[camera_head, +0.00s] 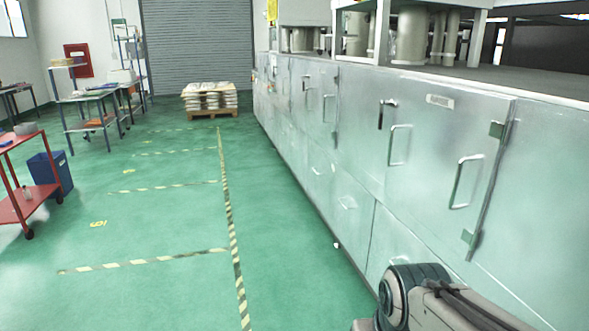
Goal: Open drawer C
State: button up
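A long run of metal cabinets (345,125) fills the right side. Its upper row has doors with upright bar handles, such as the near handle (458,183) and another handle (398,146) left of it. All these fronts look shut. I cannot read a letter C on any of them, so I cannot tell which is drawer C. My arm shows at the bottom right, in front of the lower fronts. My gripper is not in view.
The green floor (170,225) with striped tape lines is clear left of the cabinets. A loaded pallet (212,113) stands at the back by a roller shutter (197,45). A red cart (22,203) and a blue bin (47,175) stand at the left.

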aim_at(353, 192)
jog(key=u, duration=0.1)
jog(key=i, duration=3.3)
jog(key=z, duration=0.3)
